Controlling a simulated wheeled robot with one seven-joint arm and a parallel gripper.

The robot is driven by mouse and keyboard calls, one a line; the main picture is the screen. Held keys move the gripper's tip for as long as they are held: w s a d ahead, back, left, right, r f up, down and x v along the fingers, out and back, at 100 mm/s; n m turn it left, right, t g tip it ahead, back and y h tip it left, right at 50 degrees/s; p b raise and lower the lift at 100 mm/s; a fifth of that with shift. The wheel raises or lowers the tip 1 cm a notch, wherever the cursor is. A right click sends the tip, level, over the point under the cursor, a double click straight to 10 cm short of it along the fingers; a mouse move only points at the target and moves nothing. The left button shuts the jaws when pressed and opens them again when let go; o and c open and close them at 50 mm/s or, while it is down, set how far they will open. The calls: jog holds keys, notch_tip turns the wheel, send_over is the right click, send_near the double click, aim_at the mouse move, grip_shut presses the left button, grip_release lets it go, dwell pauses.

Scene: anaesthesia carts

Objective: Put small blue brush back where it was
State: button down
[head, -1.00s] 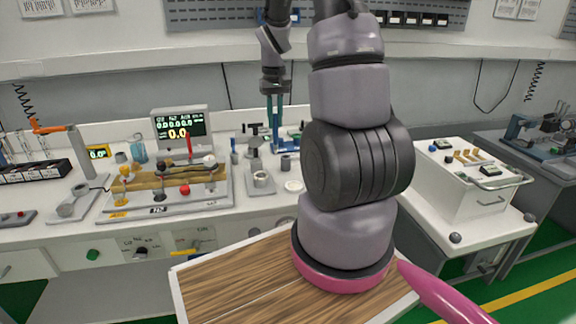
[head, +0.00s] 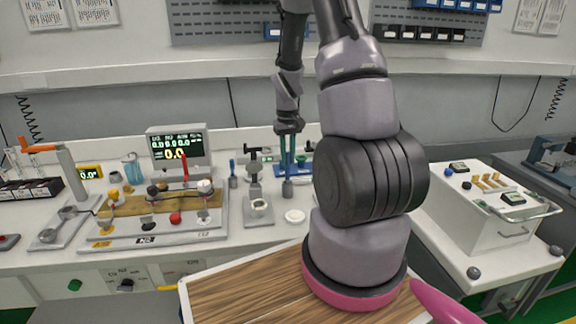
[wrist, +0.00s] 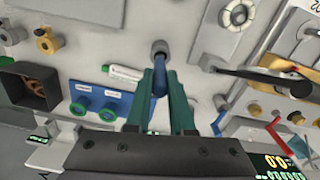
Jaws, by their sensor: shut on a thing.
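My gripper (head: 288,177) is shut on a slim blue brush (wrist: 159,82), which shows between its green fingers in the wrist view. In the head view the fingers point down just above a small grey cup (head: 287,190) on the bench. In the wrist view the far end of the brush meets the cup's round mouth (wrist: 160,47). I cannot tell how deep the end sits inside it. A second blue-topped item (head: 232,166) stands upright in another grey holder to the left.
A grey stand (head: 258,208) and a white round dish (head: 295,216) are close to the cup. The monitor (head: 178,150) stands farther left. Wooden board (head: 235,298) in front is bare.

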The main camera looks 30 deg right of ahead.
jog(key=shift+f, duration=1.35)
jog(key=c, duration=0.8)
grip_release()
jog(key=shift+f, duration=0.15)
notch_tip(320, 180, up, 12)
jog(key=shift+r, duration=0.1)
notch_tip(320, 180, up, 10)
jog(key=t, duration=0.2)
send_over(287, 179)
jog(key=s+a, duration=0.3)
jog(key=a, duration=0.1)
jog(key=s+a+r+m+t, duration=0.1)
jog(key=s+a+r+t, duration=0.1)
jog(key=s+a+r, duration=0.3)
jog(key=s+a+r+t, duration=0.1)
jog(key=s+r, duration=0.1)
jog(key=s, duration=0.1)
jog(key=s+a+r+m+t+y, duration=0.1)
jog(key=s+r, duration=0.2)
jog(key=s, duration=0.1)
jog(key=s+a+r+t+y, duration=0.1)
jog(key=s+a+r, duration=0.1)
jog(key=s+r, duration=0.1)
jog(key=shift+s+m, duration=0.4)
jog(key=shift+s, duration=0.2)
